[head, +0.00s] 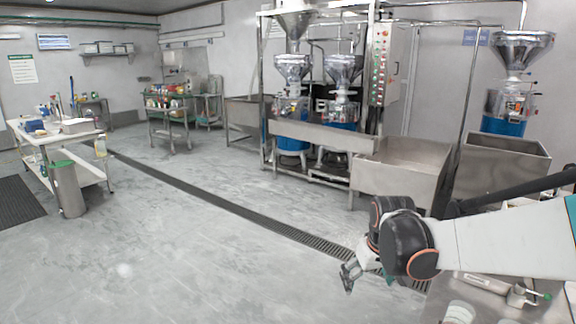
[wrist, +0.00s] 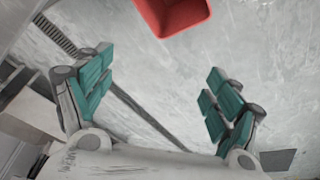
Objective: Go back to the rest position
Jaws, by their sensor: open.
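My gripper (head: 350,276) hangs at the end of my arm in the lower right of the head view, over the grey floor beside the metal worktop. In the wrist view my gripper (wrist: 160,62) shows two fingers with teal pads, spread wide apart. Nothing is between them. The fingers point toward the grey floor (wrist: 150,60). No marked rest place shows in either view.
A metal worktop (head: 480,300) with white cups (head: 459,313) and a metal tool (head: 520,296) is at lower right. A red container (wrist: 178,14) is at the wrist view's top. Metal tubs (head: 400,180) stand behind my arm.

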